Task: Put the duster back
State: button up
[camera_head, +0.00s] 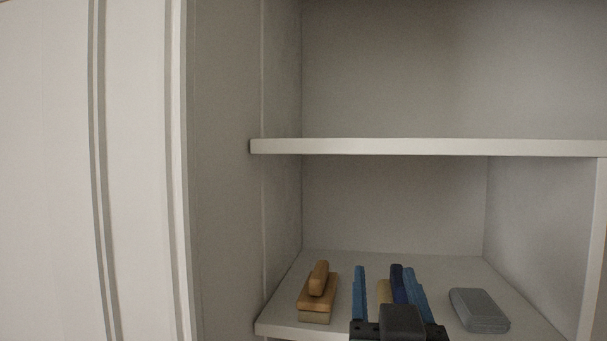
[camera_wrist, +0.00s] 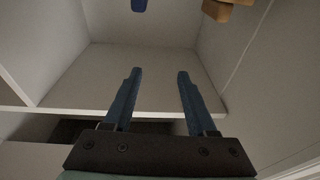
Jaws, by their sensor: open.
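A wooden block with a raised grip and a paler base (camera_head: 317,292) lies on the lower shelf, left of my gripper; it looks like a duster. Part of a wooden thing (camera_wrist: 222,9) shows at the top right of the wrist view. A dark blue piece (camera_head: 397,284) and a tan piece (camera_head: 384,291) show between my fingers in the head view, partly hidden; I cannot tell if they are one thing. A blue end also shows in the wrist view (camera_wrist: 139,5). My gripper (camera_head: 385,269) is open over the shelf, and the space between its fingertips (camera_wrist: 160,73) is empty.
A grey rounded block (camera_head: 478,310) lies on the lower shelf (camera_head: 440,266), right of my gripper. The upper shelf (camera_head: 430,147) runs above. The cabinet's side walls bound the bay at left and right. The back of the lower shelf looks clear.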

jog(key=s+a+r+n+t+y, duration=0.2)
jog(key=s+a+r+t+y, duration=0.2)
jog(key=s+a+r+t, duration=0.4)
jog(key=s+a+r, duration=0.4)
jog(key=s+r, duration=0.1)
jog(key=r, duration=0.3)
jog(key=shift+s+n, duration=0.2)
jog(key=shift+n, duration=0.1)
jog(key=shift+a, duration=0.1)
